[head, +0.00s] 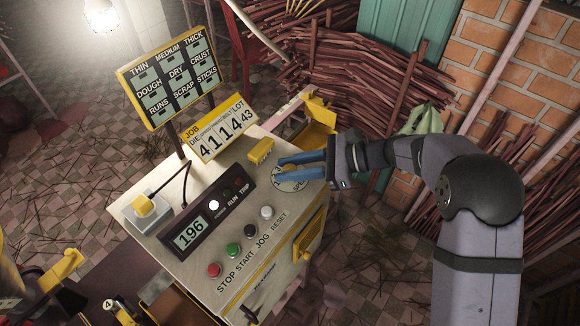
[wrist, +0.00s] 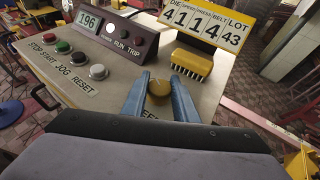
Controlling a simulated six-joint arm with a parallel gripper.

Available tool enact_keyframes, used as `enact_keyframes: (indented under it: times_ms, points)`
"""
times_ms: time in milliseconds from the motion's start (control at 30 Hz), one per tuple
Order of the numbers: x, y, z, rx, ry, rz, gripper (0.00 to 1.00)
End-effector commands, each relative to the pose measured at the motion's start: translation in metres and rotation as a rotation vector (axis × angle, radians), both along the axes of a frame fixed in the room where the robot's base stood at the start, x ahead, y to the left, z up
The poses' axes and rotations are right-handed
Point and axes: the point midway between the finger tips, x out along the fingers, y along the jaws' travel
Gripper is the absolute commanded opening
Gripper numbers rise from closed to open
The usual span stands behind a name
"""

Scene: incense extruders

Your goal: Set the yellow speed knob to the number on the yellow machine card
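The yellow speed knob (wrist: 158,89) sits on a pale round dial on the machine's sloping top (head: 258,213). My gripper (head: 280,173) reaches in from the right, its two blue fingers spread on either side of the knob. In the wrist view the fingers (wrist: 159,80) flank the knob closely; I cannot tell whether they touch it. The fingers and wrist hide much of the dial, its numbers and the pointer. The yellow-edged job card (head: 222,128) stands behind the panel. It reads 4, 1, 1, 4, 43, under small headings including DIE, SPEED, BELT and LOT.
A dark display box (head: 205,227) reads 196 beside lamps and RUN TRIP labels. Red, green, black and white buttons (head: 266,212) line the front. A yellow brush-like block (wrist: 192,64) sits just behind the knob. Stick bundles fill the background.

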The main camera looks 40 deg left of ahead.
Motion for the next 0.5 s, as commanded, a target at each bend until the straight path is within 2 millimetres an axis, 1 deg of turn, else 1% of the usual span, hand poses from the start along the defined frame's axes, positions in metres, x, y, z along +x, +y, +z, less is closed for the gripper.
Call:
enact_keyframes:
  times_ms: [33, 67, 267, 500]
  points:
    - [0.0, -0.0001, 0.0, 0.0, 0.0, 0.0, 0.07]
    - [0.0, 0.0, 0.0001, 0.0, 0.0, 0.0, 0.04]
    - [0.0003, 0.0005, -0.0001, 0.001, 0.001, 0.014, 0.04]
    - [0.0009, 0.0017, -0.0002, 0.004, 0.0, 0.129, 0.04]
